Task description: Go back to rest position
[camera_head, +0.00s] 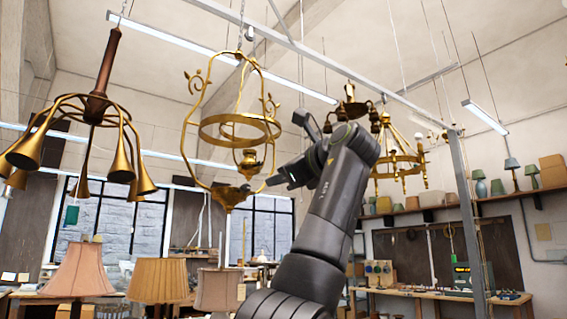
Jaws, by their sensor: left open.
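My left gripper (275,181) is at the middle of the head view, at the end of my raised dark grey arm. Its fingers point left and are open, with nothing seen between them. They appear close to the lower right of a hanging brass lantern frame (240,119), which has scrolled arms and a small cup inside. I cannot tell whether they touch. My right gripper is not in view.
A brass-horn chandelier (97,105) hangs at the left. A ring chandelier (402,160) hangs behind my arm at the right. Fabric lampshades (158,280) stand at the lower left. A metal post (468,220) rises at the right, before a workbench (440,294) and a shelf.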

